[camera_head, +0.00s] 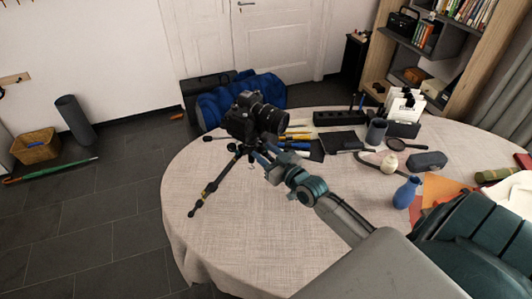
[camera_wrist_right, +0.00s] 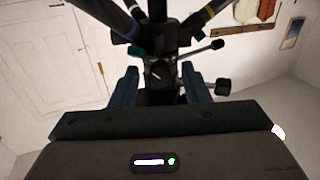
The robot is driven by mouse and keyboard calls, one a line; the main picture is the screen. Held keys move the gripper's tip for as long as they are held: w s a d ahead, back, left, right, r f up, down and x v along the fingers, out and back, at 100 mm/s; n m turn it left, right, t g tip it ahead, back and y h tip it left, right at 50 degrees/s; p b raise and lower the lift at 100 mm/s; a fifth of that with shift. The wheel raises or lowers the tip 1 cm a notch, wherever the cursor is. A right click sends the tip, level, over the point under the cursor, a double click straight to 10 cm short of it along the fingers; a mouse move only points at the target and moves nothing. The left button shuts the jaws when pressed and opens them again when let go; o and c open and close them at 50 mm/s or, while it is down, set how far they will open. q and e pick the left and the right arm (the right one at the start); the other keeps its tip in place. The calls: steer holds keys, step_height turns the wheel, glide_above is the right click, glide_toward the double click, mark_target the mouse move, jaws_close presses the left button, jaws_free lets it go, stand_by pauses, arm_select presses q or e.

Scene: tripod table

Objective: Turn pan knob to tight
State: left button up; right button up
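A black camera (camera_head: 256,116) sits on a dark tripod (camera_head: 211,187) near the table's left edge. My right gripper (camera_head: 267,160) reaches in from the lower right, close to the tripod just below the camera. In the right wrist view, my right gripper's fingers (camera_wrist_right: 160,88) stand apart, one on each side of the dark tripod column (camera_wrist_right: 160,72). A small dark knob on a short rod (camera_wrist_right: 222,87) sticks out to the right, past the right finger. A longer handle (camera_wrist_right: 205,49) lies above it. I cannot tell which is the pan knob, or its setting. My left gripper is not in view.
The round table (camera_head: 240,240) is bare in front of the tripod. A blue bag (camera_head: 225,98) is beyond the table.

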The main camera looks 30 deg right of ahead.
steer(key=shift+s+d+r+p, duration=0.1)
steer(key=shift+s+p, duration=0.3)
steer(key=shift+s, duration=0.1)
steer(key=s+d+p, duration=0.1)
steer(key=s+p, duration=0.3)
steer(key=s, duration=0.5)
steer(key=shift+s+p, duration=0.3)
steer(key=shift+s, duration=0.05)
